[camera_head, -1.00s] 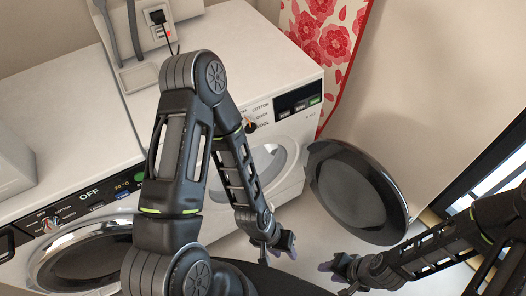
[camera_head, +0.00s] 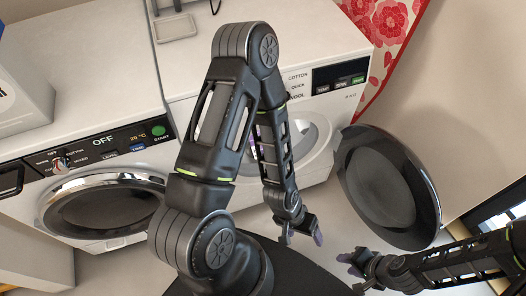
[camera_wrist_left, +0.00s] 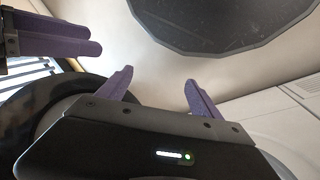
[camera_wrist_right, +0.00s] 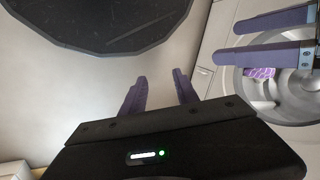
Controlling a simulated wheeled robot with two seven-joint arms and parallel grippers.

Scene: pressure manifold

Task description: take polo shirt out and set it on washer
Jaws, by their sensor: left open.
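The front-loading machine (camera_head: 318,103) at the right has its round dark door (camera_head: 390,188) swung open to the right. Its opening is partly hidden behind my left arm. In the right wrist view a purple patterned cloth (camera_wrist_right: 262,73), possibly the polo shirt, shows inside the drum, partly hidden by my left fingers. My left gripper (camera_head: 302,233) is open and empty in front of the opening, outside the drum. My right gripper (camera_head: 354,262) is open and empty, lower right of the left one and below the open door.
A second front-loading machine (camera_head: 150,142) stands at the left with its door (camera_head: 105,205) shut and its display reading OFF. White tops of both machines look mostly clear; a white box (camera_head: 20,95) stands far left. A red floral curtain (camera_head: 385,35) hangs behind.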

